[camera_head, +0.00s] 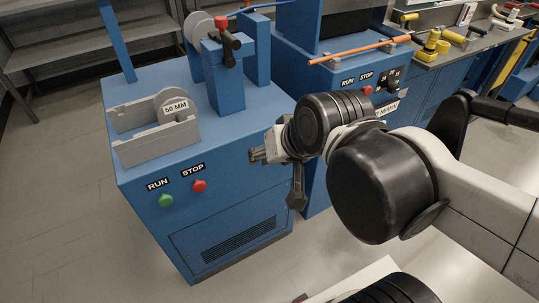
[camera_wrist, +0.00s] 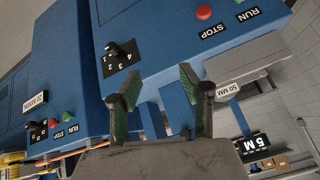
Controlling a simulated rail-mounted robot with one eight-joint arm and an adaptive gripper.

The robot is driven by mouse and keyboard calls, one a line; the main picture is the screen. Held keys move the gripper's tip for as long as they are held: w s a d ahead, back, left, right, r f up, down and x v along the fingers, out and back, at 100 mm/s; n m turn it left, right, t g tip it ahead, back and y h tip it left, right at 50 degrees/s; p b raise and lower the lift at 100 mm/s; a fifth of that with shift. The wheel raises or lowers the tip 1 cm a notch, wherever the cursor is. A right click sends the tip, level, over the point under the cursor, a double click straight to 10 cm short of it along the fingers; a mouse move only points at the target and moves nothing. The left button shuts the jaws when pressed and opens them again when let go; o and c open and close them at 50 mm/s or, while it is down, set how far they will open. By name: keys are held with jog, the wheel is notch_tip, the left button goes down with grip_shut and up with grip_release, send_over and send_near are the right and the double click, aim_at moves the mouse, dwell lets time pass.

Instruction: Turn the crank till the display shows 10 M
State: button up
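A blue post stands on the near blue machine; a black handle with a red part (camera_head: 228,40), which looks like the crank, is at its top. A black display (camera_wrist: 254,143) shows at the right of the wrist view and appears to read 5 M, tilted. I cannot make out the display in the head view. My gripper (camera_head: 262,153) is in front of the near machine's right side, below and apart from the handle. In the wrist view my gripper (camera_wrist: 160,74) has its two green-padded fingers spread with nothing between them.
The near machine has a grey 50 MM bracket (camera_head: 150,143), a green button (camera_head: 166,201) and a red button (camera_head: 200,186). A numbered selector (camera_wrist: 121,57) is on a blue face. A second blue machine with an orange rod (camera_head: 345,50) stands close behind. Floor is open at left.

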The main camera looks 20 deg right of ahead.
jog(key=shift+s+d+r+n+h, duration=0.1)
jog(key=shift+s+d+n+h, duration=0.1)
jog(key=shift+s+n, duration=0.25)
jog(key=shift+s+d+r+n+h, duration=0.15)
jog(key=shift+s+n+h, duration=0.1)
jog(key=shift+n, duration=0.3)
jog(key=shift+f, duration=0.1)
dwell(0.4)
